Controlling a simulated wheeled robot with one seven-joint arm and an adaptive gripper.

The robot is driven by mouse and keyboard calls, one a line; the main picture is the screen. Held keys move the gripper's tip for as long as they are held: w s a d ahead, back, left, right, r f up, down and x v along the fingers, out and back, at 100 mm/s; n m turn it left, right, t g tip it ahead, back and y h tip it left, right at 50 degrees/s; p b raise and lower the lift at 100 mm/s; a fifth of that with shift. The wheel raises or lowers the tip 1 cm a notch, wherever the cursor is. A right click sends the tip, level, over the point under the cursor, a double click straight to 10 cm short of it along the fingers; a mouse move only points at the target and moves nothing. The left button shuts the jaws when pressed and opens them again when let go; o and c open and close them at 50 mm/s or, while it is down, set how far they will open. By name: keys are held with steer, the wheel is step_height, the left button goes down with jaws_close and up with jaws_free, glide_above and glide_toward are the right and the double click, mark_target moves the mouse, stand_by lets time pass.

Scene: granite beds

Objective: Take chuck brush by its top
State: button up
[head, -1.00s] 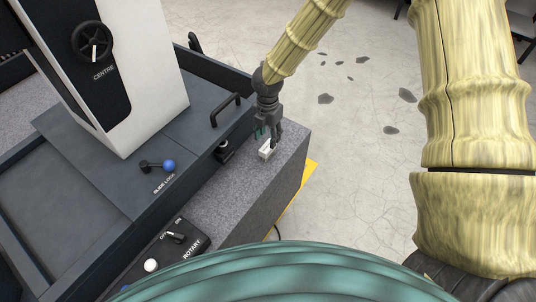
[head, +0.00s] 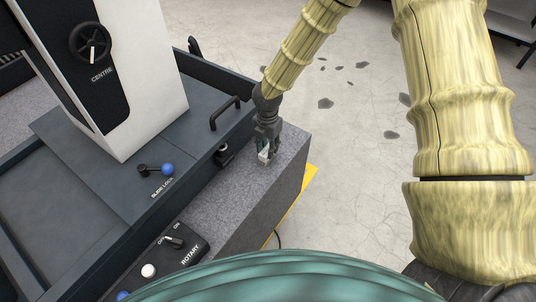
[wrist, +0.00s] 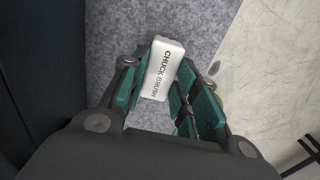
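The chuck brush (wrist: 162,68) is a small white block lettered "CHUCK BRUSH" in the wrist view, turned slightly against my gripper. My gripper (wrist: 168,88) has dark fingers with green pads, spread on either side of the block. The left pads are close to its left edge; contact is unclear. A gap shows on the right. The brush's lower part is hidden.
The grey granite ledge (head: 230,190) is bare around the brush and drops to the floor at right. A black clamp-like part (head: 222,155) and a handle (head: 225,112) are to the left. The rotary switch panel (head: 170,245) is nearer me.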

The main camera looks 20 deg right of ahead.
jaws_close()
steer(key=shift+r+p, duration=0.85)
steer(key=shift+p, duration=0.05)
steer(key=shift+r+p, duration=2.9)
steer(key=shift+r, duration=0.3)
